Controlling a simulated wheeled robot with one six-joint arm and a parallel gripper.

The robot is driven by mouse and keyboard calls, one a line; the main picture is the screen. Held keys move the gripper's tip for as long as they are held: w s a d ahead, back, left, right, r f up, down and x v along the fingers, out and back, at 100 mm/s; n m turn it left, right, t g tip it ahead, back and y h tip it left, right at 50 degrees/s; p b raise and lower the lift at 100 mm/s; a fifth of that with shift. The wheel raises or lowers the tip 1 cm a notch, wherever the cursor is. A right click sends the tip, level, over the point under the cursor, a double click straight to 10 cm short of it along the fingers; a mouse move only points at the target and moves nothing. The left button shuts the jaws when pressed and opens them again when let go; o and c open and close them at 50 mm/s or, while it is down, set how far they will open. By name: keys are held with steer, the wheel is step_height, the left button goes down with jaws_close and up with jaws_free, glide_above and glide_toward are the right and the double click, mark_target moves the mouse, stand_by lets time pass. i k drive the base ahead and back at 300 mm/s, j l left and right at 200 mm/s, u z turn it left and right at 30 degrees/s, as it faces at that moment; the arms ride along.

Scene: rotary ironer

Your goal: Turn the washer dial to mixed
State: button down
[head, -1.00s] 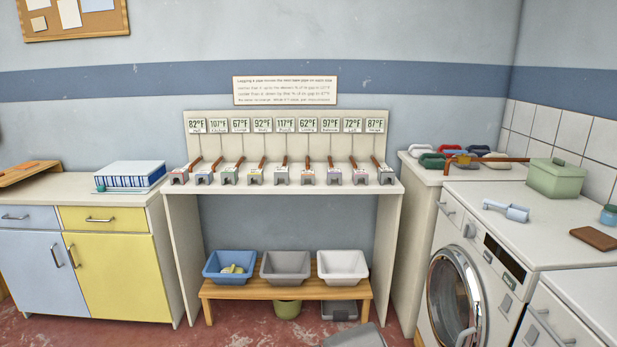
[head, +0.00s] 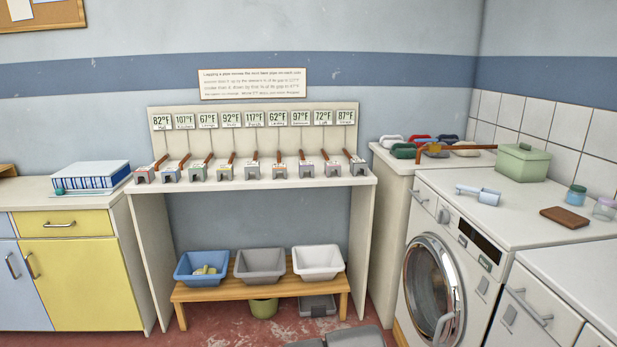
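The white front-loading washer (head: 470,262) stands at the right in the head view, with its round glass door (head: 431,290) facing forward and left. A small grey dial (head: 443,216) sits on its upper front panel, left of a dark display (head: 480,243). The dial is seen at an angle and is too small to read its setting or any mark for mixed. My gripper is not in view.
A white counter (head: 250,186) with several pipe stubs and temperature cards stands left of the washer. Below it, a wooden bench (head: 262,288) holds three tubs. A scoop (head: 478,194), green box (head: 523,163) and brown block (head: 565,217) lie on the washer top.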

mark_target(443, 215)
steer(key=l, duration=0.2)
steer(key=i+l+z, duration=0.25)
steer(key=i+l, duration=0.15)
steer(key=i+l+z, duration=0.3)
steer(key=i+l, duration=0.15)
steer(key=l, duration=0.1)
